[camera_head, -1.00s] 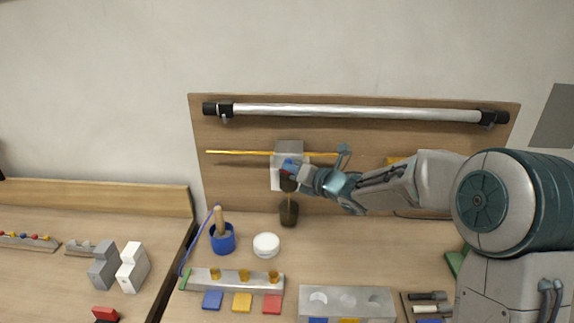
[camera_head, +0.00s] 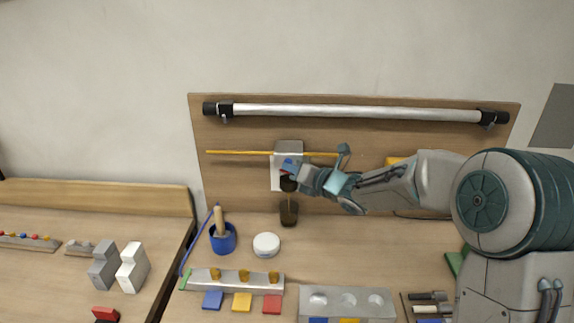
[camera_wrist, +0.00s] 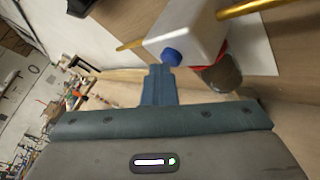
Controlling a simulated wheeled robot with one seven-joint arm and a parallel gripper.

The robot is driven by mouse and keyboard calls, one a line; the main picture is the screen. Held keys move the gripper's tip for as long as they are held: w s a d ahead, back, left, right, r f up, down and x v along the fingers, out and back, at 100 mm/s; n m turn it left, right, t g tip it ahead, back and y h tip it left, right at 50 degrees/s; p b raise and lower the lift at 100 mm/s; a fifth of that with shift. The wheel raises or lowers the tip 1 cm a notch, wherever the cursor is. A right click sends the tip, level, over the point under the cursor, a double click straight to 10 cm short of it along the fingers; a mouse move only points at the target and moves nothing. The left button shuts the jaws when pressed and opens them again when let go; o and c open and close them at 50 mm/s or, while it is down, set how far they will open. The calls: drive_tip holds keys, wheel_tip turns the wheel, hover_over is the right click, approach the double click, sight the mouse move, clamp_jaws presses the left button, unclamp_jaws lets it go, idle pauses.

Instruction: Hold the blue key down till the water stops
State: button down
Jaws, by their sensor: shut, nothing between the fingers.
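A pale grey box (camera_head: 289,147) is mounted on the wooden wall board. Its blue key (camera_wrist: 171,57) shows on the box's near face in the wrist view. My gripper (camera_wrist: 160,72) is shut and empty, its tips right at the blue key; they seem to touch it, but how far the key is pressed cannot be told. In the head view my gripper (camera_head: 297,172) covers part of the box front. A dark spout (camera_head: 288,184) sits under the box.
A yellow rod (camera_head: 235,152) runs sideways behind the box, and a long silver bar (camera_head: 350,113) is fixed above. On the table stand a blue pot (camera_head: 223,241), a white round lid (camera_head: 266,245) and a grey block with round hollows (camera_head: 345,298). Clear wood lies right of the cup.

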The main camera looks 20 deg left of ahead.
idle(0.7)
drive_tip(key=shift+s+d+b, duration=0.2)
drive_tip(key=shift+s+b, duration=0.55)
drive_tip(key=shift+b, duration=0.15)
drive_tip(key=shift+f, duration=0.1)
drive_tip(key=s+b, duration=0.1)
drive_tip(key=s, duration=0.1)
drive_tip(key=s+d+b, duration=0.1)
drive_tip(key=s+b, duration=0.1)
drive_tip(key=s, duration=0.1)
